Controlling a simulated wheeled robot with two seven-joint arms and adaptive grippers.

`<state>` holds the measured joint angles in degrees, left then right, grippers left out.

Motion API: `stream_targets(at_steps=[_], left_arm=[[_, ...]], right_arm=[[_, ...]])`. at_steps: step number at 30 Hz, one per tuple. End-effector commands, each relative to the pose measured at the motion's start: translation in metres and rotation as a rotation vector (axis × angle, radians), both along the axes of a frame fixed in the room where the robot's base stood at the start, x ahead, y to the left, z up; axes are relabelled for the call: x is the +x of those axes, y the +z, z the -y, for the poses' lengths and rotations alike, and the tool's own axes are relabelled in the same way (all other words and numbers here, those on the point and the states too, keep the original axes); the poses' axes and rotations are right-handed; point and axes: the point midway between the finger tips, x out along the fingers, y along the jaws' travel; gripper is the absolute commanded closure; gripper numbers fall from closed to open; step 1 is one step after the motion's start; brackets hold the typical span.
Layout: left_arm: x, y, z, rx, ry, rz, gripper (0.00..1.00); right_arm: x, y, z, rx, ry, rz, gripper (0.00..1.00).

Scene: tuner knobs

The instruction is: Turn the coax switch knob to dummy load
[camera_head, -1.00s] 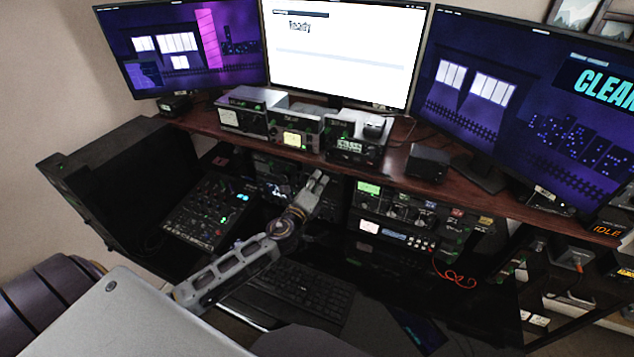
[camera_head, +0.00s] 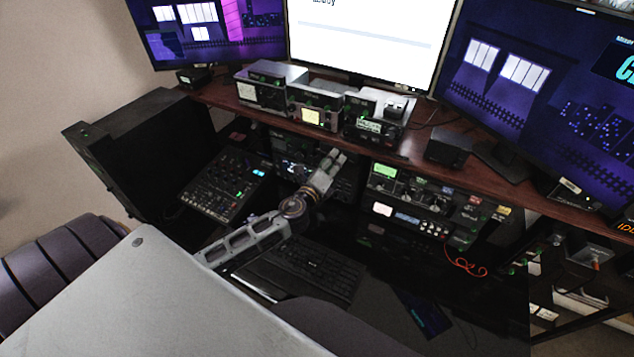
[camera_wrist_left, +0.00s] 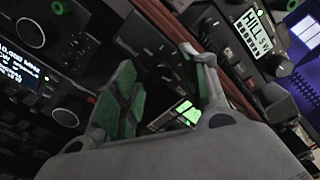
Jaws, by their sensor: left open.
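My left gripper (camera_head: 337,158) reaches in front of the radio gear, just below the shelf edge. In the left wrist view its two fingers (camera_wrist_left: 165,82) stand apart with a gap between them, and nothing shows held there. Several black knobs show around it, including a large round knob (camera_wrist_left: 68,112) beside a lit frequency display (camera_wrist_left: 18,68) on the left. I cannot tell which knob is the coax switch knob; labels are too small or blurred. My right gripper is not in view.
A wooden shelf (camera_head: 430,166) above the gripper carries a silver meter box (camera_head: 261,95), a yellow-lit meter unit (camera_head: 313,116) and a black box (camera_head: 449,148). A radio stack (camera_head: 408,205) stands to the right, a mixer (camera_head: 222,187) to the left, and a keyboard (camera_head: 315,268) below.

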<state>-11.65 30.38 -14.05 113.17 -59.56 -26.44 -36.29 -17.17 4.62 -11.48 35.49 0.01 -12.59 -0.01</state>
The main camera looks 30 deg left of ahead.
Motion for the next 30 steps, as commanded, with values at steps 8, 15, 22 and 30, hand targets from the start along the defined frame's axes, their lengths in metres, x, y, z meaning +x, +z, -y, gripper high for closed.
stream_targets(at_steps=[8,15,22,30], left_arm=[[-0.021,0.0,0.001,0.0,0.001,-0.002,0.55],[-0.039,-0.001,0.002,0.0,0.001,-0.002,0.55],[-0.056,0.0,0.003,-0.001,0.001,-0.002,0.55],[-0.076,-0.001,0.004,0.0,0.001,-0.002,0.55]], right_arm=[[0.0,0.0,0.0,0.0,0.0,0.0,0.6],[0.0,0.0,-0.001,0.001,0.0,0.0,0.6],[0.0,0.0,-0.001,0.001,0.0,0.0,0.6],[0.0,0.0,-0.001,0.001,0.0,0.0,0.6]])
